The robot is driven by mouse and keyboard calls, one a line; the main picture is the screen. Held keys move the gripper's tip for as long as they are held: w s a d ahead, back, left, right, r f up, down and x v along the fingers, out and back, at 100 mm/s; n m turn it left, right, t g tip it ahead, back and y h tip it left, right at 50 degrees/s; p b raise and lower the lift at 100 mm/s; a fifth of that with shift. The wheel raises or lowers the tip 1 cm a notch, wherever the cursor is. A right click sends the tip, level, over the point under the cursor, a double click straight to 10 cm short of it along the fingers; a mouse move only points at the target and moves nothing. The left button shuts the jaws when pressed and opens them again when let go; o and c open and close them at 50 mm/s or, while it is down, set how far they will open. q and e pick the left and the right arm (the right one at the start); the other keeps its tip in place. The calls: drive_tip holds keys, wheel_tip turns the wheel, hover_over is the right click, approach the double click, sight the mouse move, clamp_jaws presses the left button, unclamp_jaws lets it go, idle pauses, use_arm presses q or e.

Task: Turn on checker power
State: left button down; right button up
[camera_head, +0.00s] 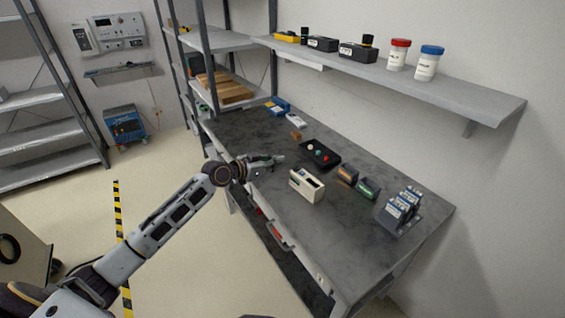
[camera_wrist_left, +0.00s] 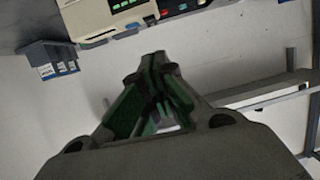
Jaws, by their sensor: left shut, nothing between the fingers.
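A cream box-shaped device with a dark recess in its top, which looks like the checker (camera_head: 306,185), stands on the dark workbench (camera_head: 300,235) near its front edge. A cream device with green lit marks (camera_wrist_left: 92,20), likely the same one, is cut off by the top of the left wrist view; I cannot make out a power switch. My left gripper (camera_head: 280,158) is above the bench, left of and behind the checker in the picture, apart from it. Its green-padded fingers (camera_wrist_left: 155,62) are shut and empty. My right gripper is not in view.
A black tray with coloured knobs or balls (camera_head: 320,155) lies behind the checker. Brown and green blocks (camera_head: 367,188) and a rack of blue-white packs (camera_head: 402,209) stand to the right. A wall shelf (camera_head: 450,88) with bottles overhangs the back. The bench's front right is clear.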

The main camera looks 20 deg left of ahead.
use_arm(q)
drive_tip(key=shift+f+b+v, duration=0.15)
drive_tip(key=shift+v, duration=0.65)
drive_tip(key=shift+f+b+v, duration=0.1)
drive_tip(key=shift+b+v, duration=0.05)
drive_tip(key=shift+v, duration=0.65)
